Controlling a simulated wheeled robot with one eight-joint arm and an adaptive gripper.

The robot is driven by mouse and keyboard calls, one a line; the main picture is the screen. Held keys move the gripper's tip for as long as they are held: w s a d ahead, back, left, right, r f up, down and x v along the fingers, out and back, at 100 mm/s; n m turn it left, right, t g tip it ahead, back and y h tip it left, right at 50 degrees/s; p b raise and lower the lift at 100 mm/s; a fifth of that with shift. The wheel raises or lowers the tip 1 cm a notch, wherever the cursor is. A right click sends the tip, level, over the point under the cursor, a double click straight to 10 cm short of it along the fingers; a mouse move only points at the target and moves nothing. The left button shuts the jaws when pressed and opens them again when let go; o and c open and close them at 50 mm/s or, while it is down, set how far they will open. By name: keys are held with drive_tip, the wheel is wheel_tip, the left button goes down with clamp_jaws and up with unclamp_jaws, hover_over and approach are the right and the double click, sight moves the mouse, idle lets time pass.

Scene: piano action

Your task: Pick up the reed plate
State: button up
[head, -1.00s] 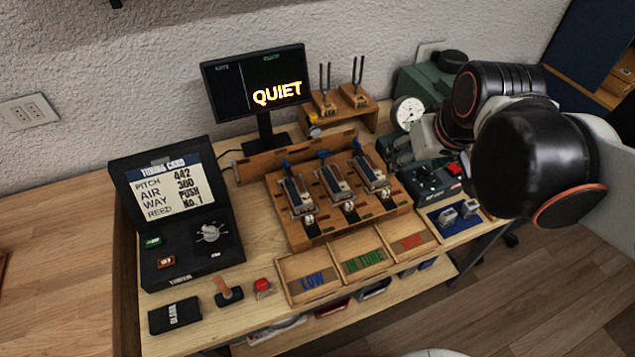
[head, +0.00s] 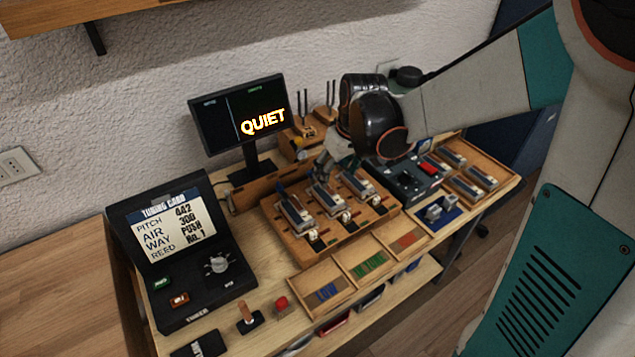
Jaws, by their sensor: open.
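Three reed plates with silvery metal bodies sit side by side on a slotted wooden block: the left one (head: 296,213), the middle one (head: 327,199) and the right one (head: 357,184). More similar plates (head: 468,187) lie in a wooden tray at the right. My gripper (head: 321,176) is small in view, pointing down at the back end of the middle plate. It is open. I cannot tell whether its fingers touch the plate, and my wrist hides part of the area behind the block.
A card (head: 166,231) on the black case reads 442, 300, PUSH and reed No. 1. The monitor (head: 240,112) shows QUIET. Three sorting bins (head: 345,286) line the front.

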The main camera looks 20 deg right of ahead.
drive_tip(key=b, duration=0.2)
hover_over(328, 194)
drive_tip(key=s, duration=0.2)
wheel_tip(328, 194, down, 7)
drive_tip(key=shift+r, duration=0.2)
drive_tip(key=b+x, duration=0.1)
drive_tip(key=x, duration=0.1)
drive_tip(key=b+x, duration=0.1)
drive_tip(key=x, duration=0.2)
drive_tip(key=shift+w+d, duration=0.2)
drive_tip(key=c, duration=1.3)
drive_tip(key=shift+r, duration=0.1)
